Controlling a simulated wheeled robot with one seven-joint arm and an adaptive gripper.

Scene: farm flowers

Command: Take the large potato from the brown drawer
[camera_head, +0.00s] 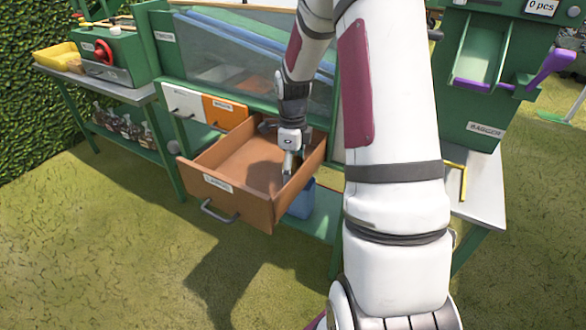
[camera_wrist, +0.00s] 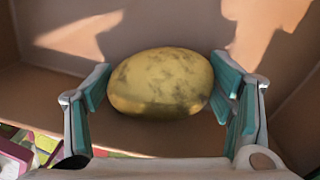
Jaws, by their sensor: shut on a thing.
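The large potato (camera_wrist: 160,82) is yellow-brown with dark patches and shows in the wrist view. My gripper (camera_wrist: 160,92) has its teal finger pads against the potato's left and right ends. The brown drawer (camera_head: 222,190) is pulled open in the head view, with a label and a grey handle on its front. Its inner walls also show in the wrist view (camera_wrist: 190,25). In the head view my gripper (camera_head: 289,172) reaches down into the drawer's right side. The potato cannot be made out there. Whether it touches the drawer floor is unclear.
A white drawer (camera_head: 184,103) and an orange drawer (camera_head: 224,112) are shut behind the brown one. A blue container (camera_head: 302,200) stands below its right side. A yellow tray (camera_head: 57,57) sits on the left bench. Grass in front is clear.

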